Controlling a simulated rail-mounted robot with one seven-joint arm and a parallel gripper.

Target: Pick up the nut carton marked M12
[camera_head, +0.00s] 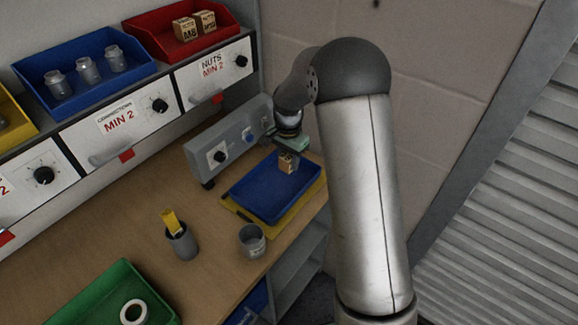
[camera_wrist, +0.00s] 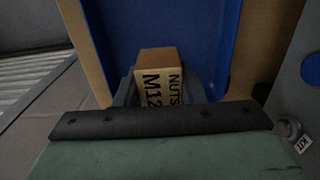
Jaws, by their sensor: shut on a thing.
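The nut carton (camera_wrist: 158,88) is a small brown box, and the wrist view shows "NUTS M12" printed on it. My gripper (camera_wrist: 160,100) is shut on this carton, with a finger on each side. In the head view my gripper (camera_head: 288,152) points down and the carton (camera_head: 288,164) hangs at its tips over the blue tray (camera_head: 262,198). I cannot tell whether the carton touches the tray floor.
A dark cup (camera_head: 181,242) and a grey cup (camera_head: 252,241) stand in front. A red bin (camera_head: 160,35) holds cartons marked M8 and M10.

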